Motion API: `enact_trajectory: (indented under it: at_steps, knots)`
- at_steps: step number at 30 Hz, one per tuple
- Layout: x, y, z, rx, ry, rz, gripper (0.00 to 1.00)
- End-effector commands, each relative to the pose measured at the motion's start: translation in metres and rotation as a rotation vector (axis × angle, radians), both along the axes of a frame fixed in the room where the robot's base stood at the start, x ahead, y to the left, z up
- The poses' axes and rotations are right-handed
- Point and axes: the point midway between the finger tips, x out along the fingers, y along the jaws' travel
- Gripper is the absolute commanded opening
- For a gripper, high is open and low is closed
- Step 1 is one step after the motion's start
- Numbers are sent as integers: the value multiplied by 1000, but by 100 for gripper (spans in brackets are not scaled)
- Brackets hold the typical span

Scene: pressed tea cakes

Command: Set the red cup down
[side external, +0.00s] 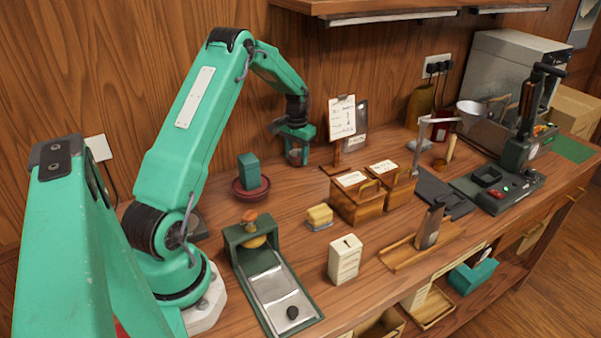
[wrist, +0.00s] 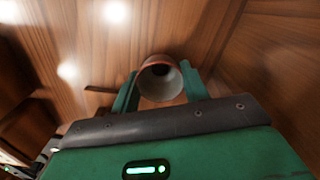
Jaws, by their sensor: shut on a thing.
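My gripper (side external: 296,148) is at the back of the bench, near the wooden wall. It is shut on a small cup (side external: 294,157). In the wrist view, the cup (wrist: 160,80) sits between the two green fingers of my gripper (wrist: 160,88), with a reddish rim and a pale grey body. I cannot tell from these views whether its base touches the bench.
A red dish (side external: 265,187) with a green block (side external: 248,171) stands to the left of the cup. A clipboard sign (side external: 342,117) stands close on its right. Wooden boxes (side external: 357,207) and a yellow block (side external: 320,214) are in front. Bare bench lies between them.

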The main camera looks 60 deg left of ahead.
Motion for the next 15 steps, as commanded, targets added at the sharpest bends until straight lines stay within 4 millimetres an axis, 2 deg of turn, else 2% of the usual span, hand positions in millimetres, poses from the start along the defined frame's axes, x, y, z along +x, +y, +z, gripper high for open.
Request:
enact_trajectory:
  at_steps: [2,3,5,15]
  knots:
    - [0,0,-2,0,0,0,22]
    - [0,0,-2,0,0,0,52]
    - [0,0,-2,0,0,0,64]
    - [0,0,-1,0,0,0,66]
